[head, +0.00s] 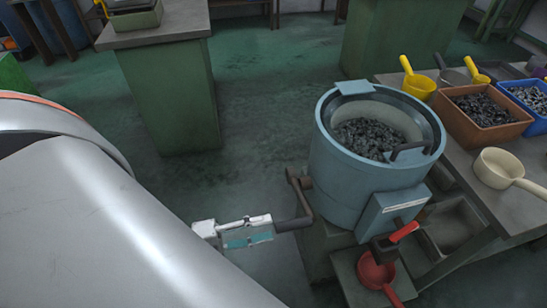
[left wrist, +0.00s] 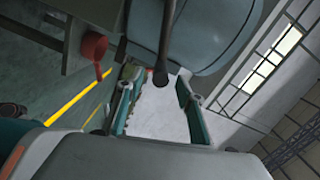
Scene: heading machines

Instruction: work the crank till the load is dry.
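The crank (head: 300,192) is a dark bent arm on the left side of a blue-grey drum (head: 335,178). Its dark handle (head: 293,224) points left, towards my left gripper. The open-topped drum holds a load of dark grey metal pieces (head: 368,138). My left gripper (head: 266,229) is open at the handle's free end. In the left wrist view the fingers (left wrist: 155,88) stand apart, with the handle's end (left wrist: 160,76) between or just beyond their tips and gaps on both sides. Contact does not show. My right gripper is not in view.
A red-handled spout (head: 403,232) sits low on the drum, above a red scoop (head: 376,272). A bench at right carries an orange bin (head: 487,130), a blue bin (head: 537,117), and yellow and cream scoops (head: 497,168). A green pedestal (head: 172,97) stands behind; floor between is clear.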

